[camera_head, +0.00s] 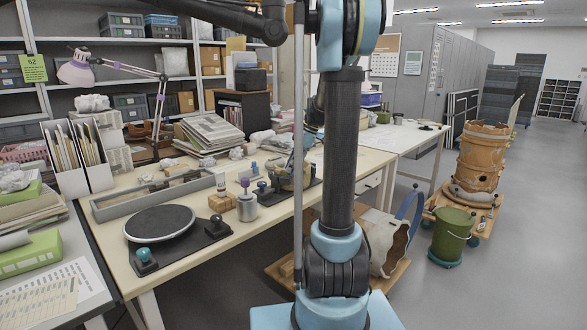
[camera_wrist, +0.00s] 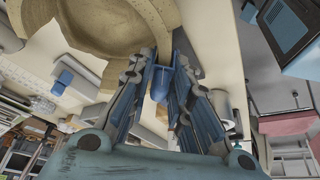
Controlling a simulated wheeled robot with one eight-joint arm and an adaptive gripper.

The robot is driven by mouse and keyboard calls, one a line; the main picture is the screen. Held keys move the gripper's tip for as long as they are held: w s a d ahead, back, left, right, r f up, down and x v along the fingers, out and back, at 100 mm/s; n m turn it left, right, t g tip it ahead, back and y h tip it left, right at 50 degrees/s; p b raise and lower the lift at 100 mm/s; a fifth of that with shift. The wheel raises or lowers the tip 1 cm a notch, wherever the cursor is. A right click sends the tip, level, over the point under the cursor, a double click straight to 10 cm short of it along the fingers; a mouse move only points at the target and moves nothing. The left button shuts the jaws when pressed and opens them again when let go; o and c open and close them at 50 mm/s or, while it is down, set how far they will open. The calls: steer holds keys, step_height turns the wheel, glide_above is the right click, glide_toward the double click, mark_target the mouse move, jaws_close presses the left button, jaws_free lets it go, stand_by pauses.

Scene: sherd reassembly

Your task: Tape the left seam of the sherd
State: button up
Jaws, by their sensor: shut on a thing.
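The tan, curved sherd (camera_wrist: 88,62) fills the upper left of the wrist view, with its rim and hollow inner side showing. In the head view the sherd (camera_head: 284,178) sits on a dark stand on the bench, partly hidden by my arm. My gripper (camera_wrist: 160,80) is shut on a small blue piece (camera_wrist: 160,88), which stands between the fingertips close to the sherd's edge. Whether the blue piece touches the sherd, I cannot tell. The left seam and any tape on it cannot be made out. In the head view my gripper is mostly hidden behind my arm.
A dark round turntable (camera_head: 160,223), a metal cylinder with a purple knob (camera_head: 247,207) and a long grey tray (camera_head: 150,195) occupy the bench's left part. Stacked papers (camera_head: 209,134) lie behind. A green bucket (camera_head: 452,236) stands on the floor at right, beside open floor.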

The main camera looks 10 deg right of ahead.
steer(key=o, duration=0.8)
steer(key=v, duration=1.1)
steer(key=shift+d+r, duration=0.15)
steer(key=shift+r, duration=0.25)
steer(key=s+a+f+m+h, duration=0.15)
steer(key=s+f+m, duration=0.25)
steer(key=s, duration=0.6)
steer(key=s+a+f+m+h, duration=0.1)
steer(key=s+a+f+m, duration=0.3)
steer(key=s, duration=0.6)
steer(key=s+f+m, duration=0.3)
steer(key=s+f, duration=0.1)
steer(key=s+f+m+t+h, duration=0.1)
steer(key=s+f+m, duration=0.1)
steer(key=s+f, duration=0.3)
steer(key=s+d+f+m+h, duration=0.1)
steer(key=s+f+m, duration=0.2)
steer(key=s+f, duration=0.1)
steer(key=shift+s+f+m+t, duration=0.15)
steer(key=shift+s+m+t, duration=0.15)
steer(key=shift+s, duration=0.3)
